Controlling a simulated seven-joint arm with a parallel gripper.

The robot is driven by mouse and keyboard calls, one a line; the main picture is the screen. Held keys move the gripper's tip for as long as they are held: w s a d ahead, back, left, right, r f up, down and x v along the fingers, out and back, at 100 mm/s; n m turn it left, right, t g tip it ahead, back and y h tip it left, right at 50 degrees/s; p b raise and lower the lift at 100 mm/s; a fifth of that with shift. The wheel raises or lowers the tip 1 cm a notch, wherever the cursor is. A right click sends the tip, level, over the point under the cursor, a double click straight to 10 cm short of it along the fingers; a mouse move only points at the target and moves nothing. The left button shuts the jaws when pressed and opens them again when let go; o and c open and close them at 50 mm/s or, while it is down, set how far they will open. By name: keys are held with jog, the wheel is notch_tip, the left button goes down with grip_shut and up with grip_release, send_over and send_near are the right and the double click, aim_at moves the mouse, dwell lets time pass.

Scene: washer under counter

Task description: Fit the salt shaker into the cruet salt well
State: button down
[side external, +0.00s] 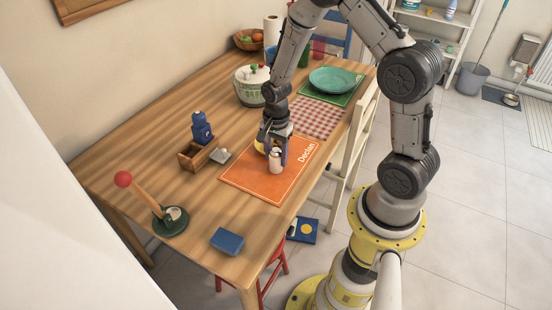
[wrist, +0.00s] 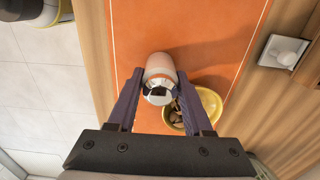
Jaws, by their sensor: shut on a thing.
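The salt shaker (side external: 276,161) is a small pale cylinder over the orange placemat. In the wrist view the shaker (wrist: 160,76) shows a shiny metal cap facing the camera. My gripper (side external: 274,153) is shut on it, with one dark finger on each side. I cannot tell whether its base touches the mat. The wooden cruet (side external: 187,160) stands to the left of the mat on the bare table, apart from my gripper. A blue figure-shaped piece (side external: 202,129) stands upright at its back part. The front part looks open and dark; its inside is mostly hidden.
A white square piece with a knob (wrist: 285,50) lies beside the cruet. A yellow bowl (wrist: 208,104) is close by my right finger in the wrist view. A blue box (side external: 227,241) and a red-ball item (side external: 123,179) are nearer the front.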

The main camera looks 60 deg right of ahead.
jog(key=shift+r, duration=0.1)
jog(key=shift+r, duration=0.55)
jog(key=s+a+r, duration=0.4)
jog(key=s+r, duration=0.8)
jog(key=s, duration=0.2)
jog(key=w+a+f+n, duration=0.2)
jog(key=w+f+n, duration=0.2)
jog(key=w+n, duration=0.5)
jog(key=w+a+f+n, duration=0.3)
jog(key=w+f+n, duration=0.1)
jog(key=w+n, duration=0.5)
jog(key=shift+w, duration=1.1)
